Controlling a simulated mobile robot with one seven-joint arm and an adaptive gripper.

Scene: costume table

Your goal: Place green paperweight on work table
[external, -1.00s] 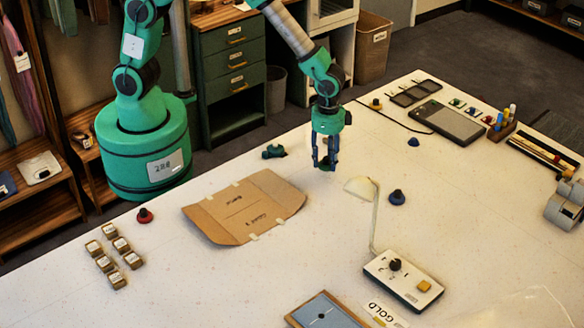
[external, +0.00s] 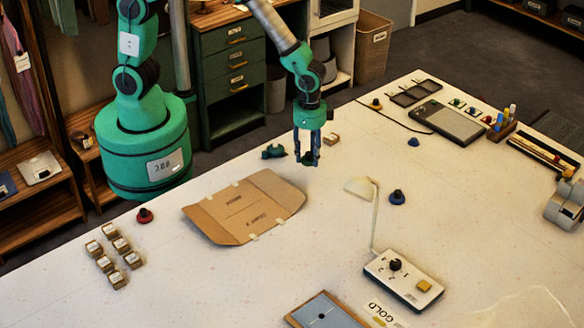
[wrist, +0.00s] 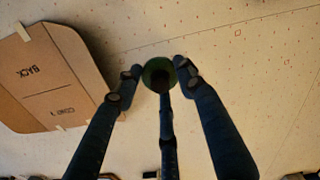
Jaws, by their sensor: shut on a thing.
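My gripper (external: 307,156) is above the white work table (external: 210,285), near its back edge, just right of the folded cardboard sheet. In the wrist view my gripper (wrist: 158,76) has its fingers closed around the green paperweight (wrist: 158,70), a round green piece with a dark knob. In the external view the paperweight shows only as a small dark shape between the fingertips. It appears held a little above the surface; the exact gap is hard to tell.
The cardboard sheet (external: 240,207) lies left of my gripper, with a teal object (external: 273,151) behind it. A small wooden block (external: 332,139) is behind to the right. Bare table lies between.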

